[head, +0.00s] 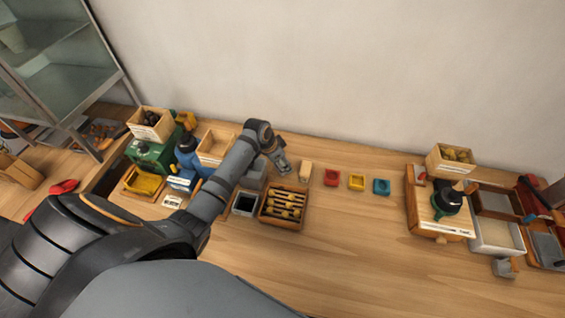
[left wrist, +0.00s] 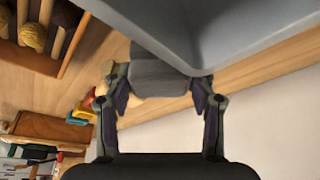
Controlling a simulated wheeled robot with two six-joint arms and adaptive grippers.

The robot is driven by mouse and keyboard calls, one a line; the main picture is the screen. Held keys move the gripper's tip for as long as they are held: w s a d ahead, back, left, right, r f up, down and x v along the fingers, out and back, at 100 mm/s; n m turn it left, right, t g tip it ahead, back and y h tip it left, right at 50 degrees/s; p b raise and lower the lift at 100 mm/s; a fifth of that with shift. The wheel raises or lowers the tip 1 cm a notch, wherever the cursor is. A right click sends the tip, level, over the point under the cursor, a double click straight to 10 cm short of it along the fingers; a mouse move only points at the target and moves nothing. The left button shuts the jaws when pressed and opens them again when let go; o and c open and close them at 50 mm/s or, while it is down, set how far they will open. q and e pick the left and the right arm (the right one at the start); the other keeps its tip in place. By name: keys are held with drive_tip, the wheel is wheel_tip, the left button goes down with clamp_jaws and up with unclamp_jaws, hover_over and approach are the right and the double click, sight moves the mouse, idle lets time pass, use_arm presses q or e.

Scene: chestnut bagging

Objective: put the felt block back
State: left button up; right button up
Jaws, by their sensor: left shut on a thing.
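My left gripper (head: 281,164) is beside a grey bin (head: 257,176), toward the back of the table. In the left wrist view its two fingers (left wrist: 160,95) are shut on the dark grey felt block (left wrist: 158,72). The block is close beside the large grey wall of the bin (left wrist: 230,25); I cannot tell whether they touch. In the head view the block is hard to tell from the gripper. My right gripper is in neither view.
A pale wooden block (head: 305,171) stands just right of the gripper. A compartment tray (head: 263,219) of chestnuts is in front. The middle front table is clear.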

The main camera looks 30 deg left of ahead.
use_arm(q)
drive_tip(key=shift+f, duration=0.65)
drive_tip(key=shift+f, duration=0.1)
drive_tip(key=o, duration=1.5)
drive_tip(key=shift+r, duration=0.2)
drive_tip(key=b+v, duration=0.1)
drive_tip(key=v, duration=1.1)
drive_tip(key=shift+a, duration=0.1)
drive_tip(key=shift+f, duration=0.1)
